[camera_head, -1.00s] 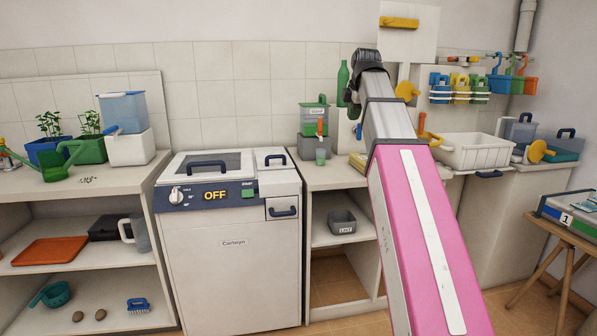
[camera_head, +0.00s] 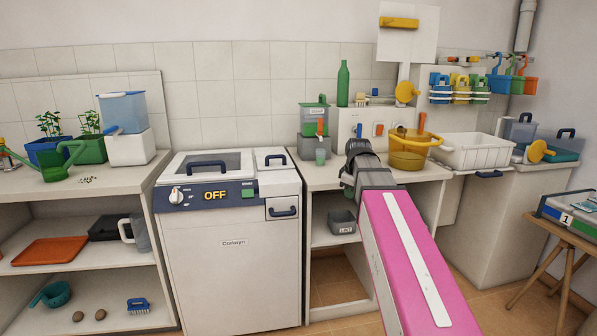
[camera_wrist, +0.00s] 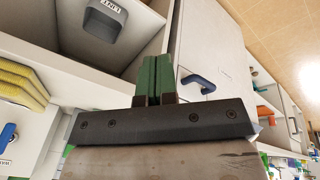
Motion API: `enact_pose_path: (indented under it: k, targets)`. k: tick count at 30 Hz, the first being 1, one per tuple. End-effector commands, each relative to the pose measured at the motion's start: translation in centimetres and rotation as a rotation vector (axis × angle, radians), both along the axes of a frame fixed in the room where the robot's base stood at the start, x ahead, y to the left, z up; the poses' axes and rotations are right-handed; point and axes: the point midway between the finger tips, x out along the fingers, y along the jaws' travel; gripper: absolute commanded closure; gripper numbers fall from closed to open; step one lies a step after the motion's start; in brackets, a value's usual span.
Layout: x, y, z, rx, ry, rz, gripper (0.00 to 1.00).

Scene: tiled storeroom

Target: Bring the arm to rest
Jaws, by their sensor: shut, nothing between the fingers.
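My arm (camera_head: 402,250) is pink with a white stripe and reaches up from the bottom right in the head view. Its dark wrist end stands in front of the counter, left of the yellow basin (camera_head: 407,158). The fingers point toward the white cabinet fronts, apart from the grey bin (camera_wrist: 104,18).
A white machine (camera_head: 232,265) reading OFF stands left of the arm. A wooden stool (camera_head: 566,238) with a case is at the right. Open floor shows between.

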Motion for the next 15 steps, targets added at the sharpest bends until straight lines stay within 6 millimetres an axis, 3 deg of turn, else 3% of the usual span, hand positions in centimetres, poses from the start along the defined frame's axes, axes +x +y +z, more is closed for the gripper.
enact_pose_path:
  k: [3, 15]
  targets:
    - [-1.5, -0.1, -4.6, 0.020, 0.038, -0.112, 1.00]
    - [-7.3, -0.3, -17.8, 0.067, 0.141, -0.504, 1.00]
